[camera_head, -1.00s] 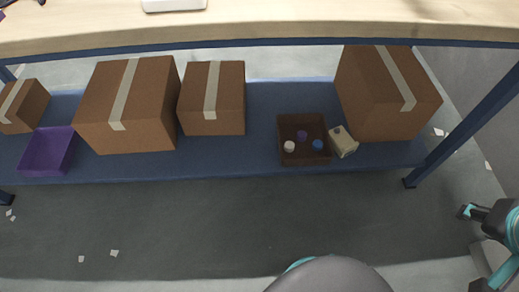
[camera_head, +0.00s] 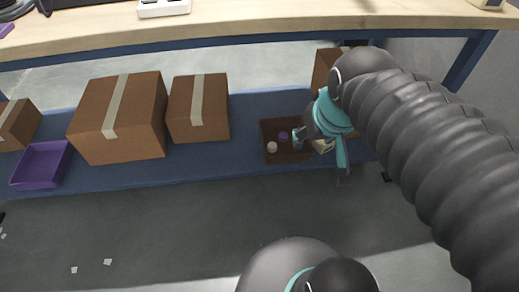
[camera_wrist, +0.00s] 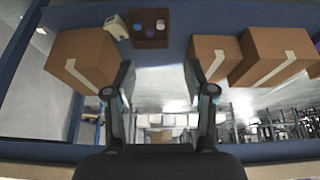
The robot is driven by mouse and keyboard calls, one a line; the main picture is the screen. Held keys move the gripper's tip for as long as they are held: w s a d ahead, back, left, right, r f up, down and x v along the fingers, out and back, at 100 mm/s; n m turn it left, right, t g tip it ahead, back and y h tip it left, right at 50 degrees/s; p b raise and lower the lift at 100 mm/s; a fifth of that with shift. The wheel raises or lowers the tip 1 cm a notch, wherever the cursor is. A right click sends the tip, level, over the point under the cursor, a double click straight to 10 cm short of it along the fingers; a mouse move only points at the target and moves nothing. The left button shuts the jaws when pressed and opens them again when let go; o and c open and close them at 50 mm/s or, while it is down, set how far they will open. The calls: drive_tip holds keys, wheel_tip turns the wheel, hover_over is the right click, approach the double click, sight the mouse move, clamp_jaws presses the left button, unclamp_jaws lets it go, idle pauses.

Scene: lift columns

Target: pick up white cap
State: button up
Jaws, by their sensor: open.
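The white cap (camera_head: 272,147) stands in the left part of a small brown open box (camera_head: 270,124) on the blue lower shelf. In the wrist view the white cap (camera_wrist: 160,24) is near the top, in the same brown box (camera_wrist: 151,43). A purple cap (camera_head: 283,136) and a blue cap (camera_wrist: 137,27) share the box. My gripper (camera_head: 320,148) is open and appears over the right side of the box, to the right of the white cap. In the wrist view my gripper (camera_wrist: 158,78) has nothing between its fingers.
A beige object (camera_wrist: 114,27) lies beside the box, partly behind my gripper in the head view. Cardboard boxes (camera_head: 118,120) and a purple tray (camera_head: 42,165) stand on the shelf. The wooden tabletop (camera_head: 230,38) overhangs above, with a blue front edge.

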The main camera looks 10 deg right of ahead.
drive_tip(key=w+f+n+g+b, duration=0.1)
drive_tip(key=w+f+g, duration=0.1)
drive_tip(key=w+f, duration=0.35)
drive_tip(key=w+f+g+b, duration=0.1)
drive_tip(key=w+f, duration=0.2)
drive_tip(key=w, duration=0.5)
drive_tip(key=n+g+b, duration=0.2)
drive_tip(key=n, duration=0.6)
hover_over(272, 145)
wheel_tip(272, 145, down, 26)
wheel_tip(272, 145, down, 14)
drive_tip(key=shift+r, duration=0.25)
drive_tip(key=c, duration=0.8)
